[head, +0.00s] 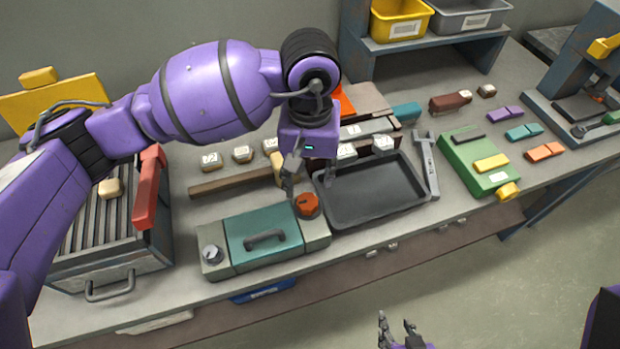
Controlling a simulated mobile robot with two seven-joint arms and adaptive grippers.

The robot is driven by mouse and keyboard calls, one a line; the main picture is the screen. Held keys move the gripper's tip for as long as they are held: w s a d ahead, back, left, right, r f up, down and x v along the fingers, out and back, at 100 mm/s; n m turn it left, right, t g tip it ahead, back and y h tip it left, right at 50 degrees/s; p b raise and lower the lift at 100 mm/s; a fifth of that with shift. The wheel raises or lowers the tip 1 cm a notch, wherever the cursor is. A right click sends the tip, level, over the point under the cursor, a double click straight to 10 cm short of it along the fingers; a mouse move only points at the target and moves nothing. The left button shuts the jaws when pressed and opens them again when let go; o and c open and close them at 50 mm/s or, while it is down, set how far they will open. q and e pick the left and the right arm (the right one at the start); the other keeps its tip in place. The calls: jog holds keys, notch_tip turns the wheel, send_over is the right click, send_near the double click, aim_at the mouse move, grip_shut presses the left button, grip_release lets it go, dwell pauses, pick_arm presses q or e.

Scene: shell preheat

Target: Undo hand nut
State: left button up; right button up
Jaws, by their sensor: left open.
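A teal-lidded box (263,233) with grey ends and a dark handle sits at the table's front edge. A round orange-red knob (308,206) is on its right end, and a grey metal knob (211,254) is on its left end. I cannot tell for certain which is the hand nut. My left gripper (309,187) points down just above the orange knob, with its fingers apart and nothing between them; whether they touch the knob is unclear. My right gripper (398,332) is low in front of the table, fingers apart and empty.
A black tray (370,207) lies right beside the box, with a grey wrench (427,165) past it. A ribbed grey unit with a red bar (149,190) stands left. Labelled blocks (242,153) line the back. A green device (480,165) is at right.

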aim_at(310, 201)
pick_arm(q)
jog(key=f, duration=0.4)
jog(key=s+f, duration=0.1)
jog(key=f, duration=0.2)
jog(key=shift+w, duration=0.1)
jog(key=shift+c, duration=0.2)
jog(key=c, duration=1)
